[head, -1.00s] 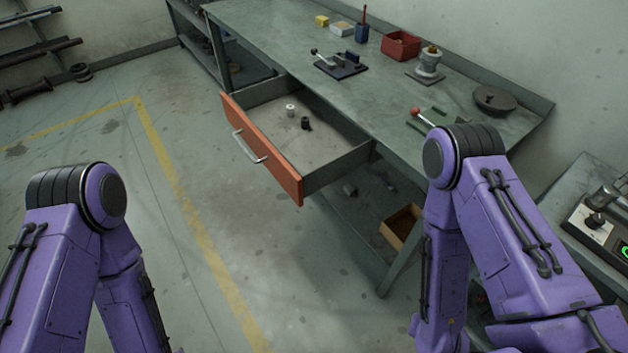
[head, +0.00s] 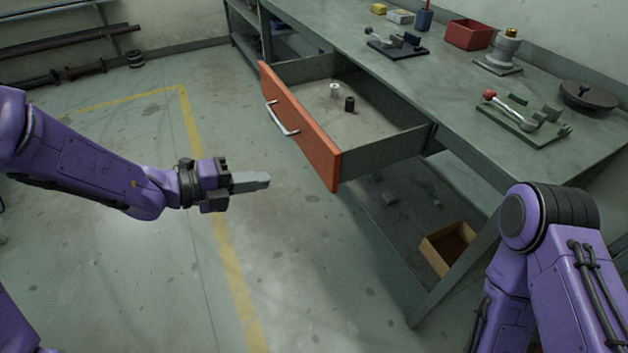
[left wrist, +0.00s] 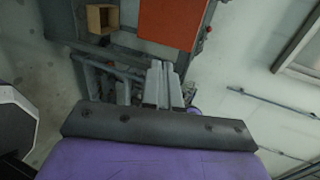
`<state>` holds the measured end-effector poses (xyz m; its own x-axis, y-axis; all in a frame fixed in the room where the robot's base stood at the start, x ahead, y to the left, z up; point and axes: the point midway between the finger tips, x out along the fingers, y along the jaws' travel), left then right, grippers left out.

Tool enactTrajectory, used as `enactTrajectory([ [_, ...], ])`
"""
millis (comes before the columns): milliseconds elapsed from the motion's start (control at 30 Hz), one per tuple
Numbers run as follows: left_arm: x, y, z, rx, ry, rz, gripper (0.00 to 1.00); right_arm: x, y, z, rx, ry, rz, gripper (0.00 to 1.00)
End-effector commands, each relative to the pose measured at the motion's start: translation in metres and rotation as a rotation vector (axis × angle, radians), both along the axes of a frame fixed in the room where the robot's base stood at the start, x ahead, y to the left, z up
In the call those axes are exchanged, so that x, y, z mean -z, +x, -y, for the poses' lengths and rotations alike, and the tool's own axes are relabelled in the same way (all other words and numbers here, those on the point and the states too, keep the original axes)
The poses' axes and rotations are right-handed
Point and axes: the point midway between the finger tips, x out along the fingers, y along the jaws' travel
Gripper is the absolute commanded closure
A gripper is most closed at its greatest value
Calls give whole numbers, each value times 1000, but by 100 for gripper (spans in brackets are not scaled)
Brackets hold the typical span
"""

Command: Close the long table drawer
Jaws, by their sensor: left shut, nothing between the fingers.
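The long table drawer (head: 385,152) is pulled well out of the workbench, its orange front (head: 303,128) facing left with a silver handle (head: 283,118). A white spool-like part (head: 335,90) and a black one (head: 350,104) stand inside it. My left gripper (head: 268,181) is shut and empty, to the left of the drawer front and apart from it, pointing right. In the left wrist view, the gripper's fingers (left wrist: 162,85) are together and the orange drawer front (left wrist: 172,22) shows beyond them. My right gripper is out of view; only that arm shows at the lower right.
The workbench (head: 440,95) carries a red bin (head: 469,35), a vise-like fixture and a green plate with a red-knobbed lever (head: 520,118). An open box (head: 446,250) sits on the lower shelf.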

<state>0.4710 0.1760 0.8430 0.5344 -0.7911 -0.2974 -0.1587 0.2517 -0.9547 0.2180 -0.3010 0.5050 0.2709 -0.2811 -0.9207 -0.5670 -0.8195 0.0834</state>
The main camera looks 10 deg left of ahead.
Motion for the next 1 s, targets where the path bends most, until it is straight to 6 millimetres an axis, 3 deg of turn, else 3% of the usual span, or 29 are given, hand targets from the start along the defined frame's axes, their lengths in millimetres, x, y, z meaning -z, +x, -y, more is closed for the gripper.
enactTrajectory([
  [433, 28, 49, 75, 1, -2, -8, 100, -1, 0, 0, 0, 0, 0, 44],
  [600, 27, 64, 97, -1, -3, -8, 100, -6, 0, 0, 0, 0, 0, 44],
  [1000, 27, 71, 106, -3, -4, -8, 100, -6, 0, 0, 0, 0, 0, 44],
])
